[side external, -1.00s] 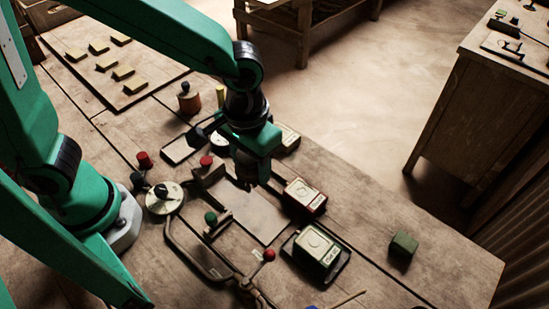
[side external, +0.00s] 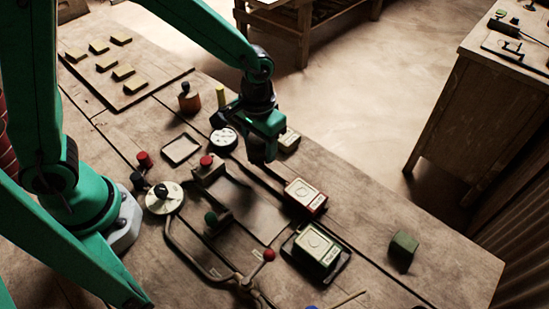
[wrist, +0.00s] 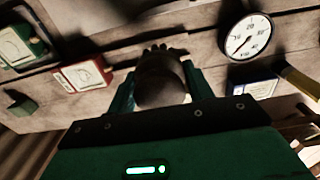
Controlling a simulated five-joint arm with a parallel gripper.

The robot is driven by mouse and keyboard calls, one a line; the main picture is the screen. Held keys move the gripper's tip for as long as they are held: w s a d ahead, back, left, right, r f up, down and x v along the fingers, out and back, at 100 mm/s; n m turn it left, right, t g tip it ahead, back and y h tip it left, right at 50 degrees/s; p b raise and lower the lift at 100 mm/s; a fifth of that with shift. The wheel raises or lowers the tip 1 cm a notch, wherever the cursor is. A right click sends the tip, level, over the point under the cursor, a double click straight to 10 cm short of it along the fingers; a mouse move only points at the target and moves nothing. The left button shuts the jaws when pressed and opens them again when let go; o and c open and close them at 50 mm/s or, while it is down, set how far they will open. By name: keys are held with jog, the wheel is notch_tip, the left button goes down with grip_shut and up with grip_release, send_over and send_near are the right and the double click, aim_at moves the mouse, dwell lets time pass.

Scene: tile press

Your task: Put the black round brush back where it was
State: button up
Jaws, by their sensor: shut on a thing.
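My gripper (side external: 261,139) is shut on the dark round brush (side external: 257,154) and holds it over the table, near the white-faced gauge. In the wrist view the brush (wrist: 162,84) sits between the green fingers (wrist: 163,88). It is a dark rounded body with a bristle-like fringe at its far end. The gripper covers much of the brush in the side view, and I cannot tell how far it is above the table.
The gauge (side external: 224,138) and a pale-topped tin (side external: 289,140) stand close to the gripper. Red (side external: 306,196) and green (side external: 317,247) tins stand nearer. Right of them lies a green block (side external: 403,250).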

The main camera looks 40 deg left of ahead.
aim_at(260, 155)
jog(key=shift+f, duration=1.9)
jog(key=shift+f, duration=0.15)
jog(key=o, duration=0.9)
jog(key=shift+o, duration=0.2)
notch_tip(260, 155, up, 12)
jog(key=shift+r, duration=0.1)
jog(key=shift+r, duration=0.1)
